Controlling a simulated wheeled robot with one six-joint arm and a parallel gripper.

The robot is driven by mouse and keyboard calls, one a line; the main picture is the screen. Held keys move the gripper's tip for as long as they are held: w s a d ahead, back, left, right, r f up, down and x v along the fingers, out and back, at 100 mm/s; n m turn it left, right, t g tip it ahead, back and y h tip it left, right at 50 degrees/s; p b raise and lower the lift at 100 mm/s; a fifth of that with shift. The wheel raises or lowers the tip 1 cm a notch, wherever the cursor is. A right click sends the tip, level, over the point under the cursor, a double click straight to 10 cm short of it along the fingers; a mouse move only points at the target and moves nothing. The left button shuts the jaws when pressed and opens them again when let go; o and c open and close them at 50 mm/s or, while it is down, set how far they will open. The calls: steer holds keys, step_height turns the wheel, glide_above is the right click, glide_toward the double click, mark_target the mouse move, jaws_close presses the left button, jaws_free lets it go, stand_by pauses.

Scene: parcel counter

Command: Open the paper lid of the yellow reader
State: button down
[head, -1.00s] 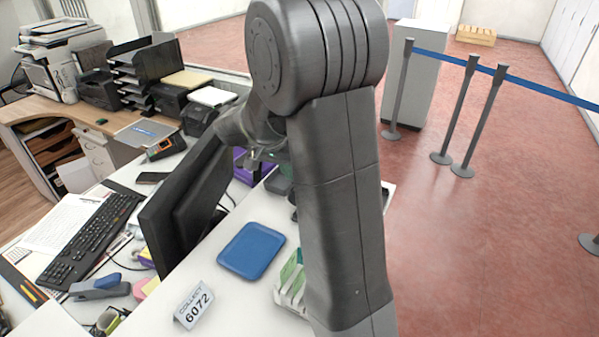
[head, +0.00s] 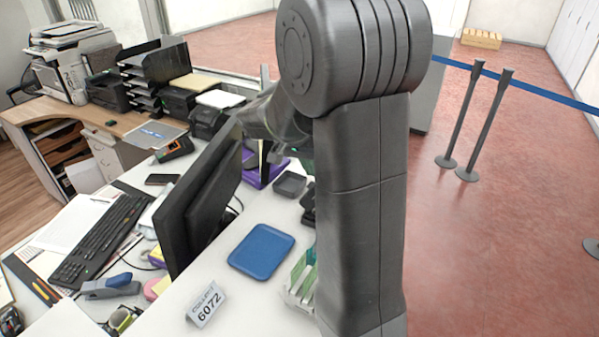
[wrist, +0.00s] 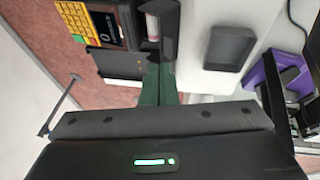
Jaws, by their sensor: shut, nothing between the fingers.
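A dark flap (wrist: 170,32) beside the roll looks like the paper lid, swung up and away from the roll. My gripper (wrist: 158,84) is shut and empty, its dark green fingers just below the roll and flap in the wrist view. Whether the fingertips touch the lid I cannot tell. In the head view my arm hides most of the reader.
A dark grey tray (wrist: 229,47) lies right of the reader, near a purple stand (wrist: 267,82). On the white counter are a blue tray (head: 261,251), a 6072 sign (head: 206,304) and a black monitor (head: 205,197). Barrier posts (head: 484,125) stand on the red floor.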

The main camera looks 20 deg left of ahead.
steer(key=shift+s+r+b, duration=0.3)
steer(key=shift+r+b, duration=0.05)
steer(key=shift+r, duration=0.2)
steer(key=shift+s+r+b, duration=0.25)
steer(key=shift+r+b, duration=0.1)
steer(key=shift+r, duration=0.2)
step_height(320, 180, up, 7)
steer(key=s+d+b, duration=0.1)
steer(key=s+d, duration=0.1)
steer(key=w+d+n+g+y+b, duration=0.3)
steer(key=d+n+y+b, duration=0.45)
steer(key=n, duration=0.95)
steer(key=a+p+x, duration=0.1)
steer(key=x, duration=1.3)
steer(key=shift+a+y+p, duration=0.3)
steer(key=shift+y+p, duration=0.1)
steer(key=shift+y, duration=0.05)
steer(key=shift+w, duration=0.1)
steer(key=shift+a+r+h+p, duration=0.1)
steer(key=shift+a+h+p, duration=0.25)
steer(key=shift+p, duration=0.25)
